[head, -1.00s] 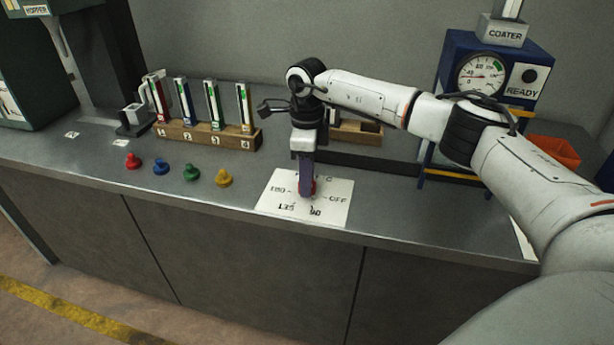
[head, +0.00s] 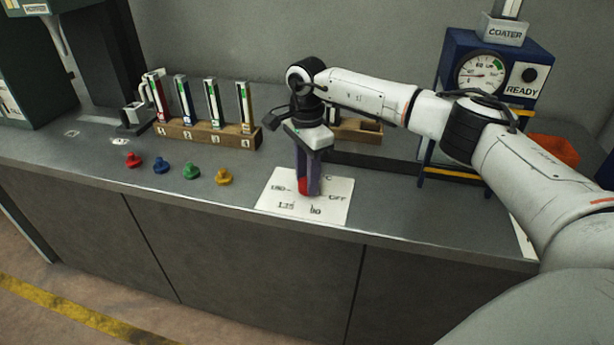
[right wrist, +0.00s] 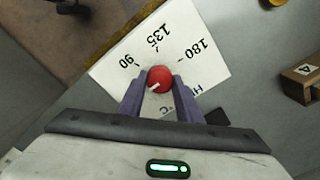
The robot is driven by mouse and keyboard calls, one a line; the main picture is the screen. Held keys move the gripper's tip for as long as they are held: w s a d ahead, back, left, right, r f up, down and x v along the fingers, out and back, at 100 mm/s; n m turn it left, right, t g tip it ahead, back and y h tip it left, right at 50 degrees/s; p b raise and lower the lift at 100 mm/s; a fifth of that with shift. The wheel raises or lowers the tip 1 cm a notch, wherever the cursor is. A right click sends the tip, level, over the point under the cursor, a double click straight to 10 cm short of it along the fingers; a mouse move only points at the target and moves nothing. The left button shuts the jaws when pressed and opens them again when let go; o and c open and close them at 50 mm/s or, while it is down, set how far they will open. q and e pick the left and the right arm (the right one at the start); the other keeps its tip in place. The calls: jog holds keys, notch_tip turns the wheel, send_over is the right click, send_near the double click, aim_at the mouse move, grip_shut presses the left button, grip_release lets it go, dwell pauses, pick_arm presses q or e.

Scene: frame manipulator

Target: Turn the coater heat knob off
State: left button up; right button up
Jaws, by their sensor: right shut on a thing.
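The red heat knob (head: 303,187) stands on a white dial plate (head: 335,210) at the counter's front. In the head view the plate shows 180, 90 and OFF, with OFF on the right. My right gripper (head: 308,186) points down and is shut on the knob. In the right wrist view, the gripper (right wrist: 160,82) has one finger on each side of the knob (right wrist: 160,76). The knob's white mark points lower left, past the 90 print and toward one finger. That finger hides the print there. My left gripper is out of view.
The blue coater unit (head: 455,50) with gauge and READY sign stands at the back right. A wooden rack (head: 210,137) with several tubes stands behind several coloured pegs (head: 190,171) on the left.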

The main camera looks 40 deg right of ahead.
jog(key=shift+r, duration=0.1)
dwell(0.3)
jog(key=o, duration=1)
jog(key=shift+o, duration=0.2)
notch_tip(320, 180, up, 10)
jog(key=shift+r+b, duration=0.15)
jog(key=shift+b, duration=0.3)
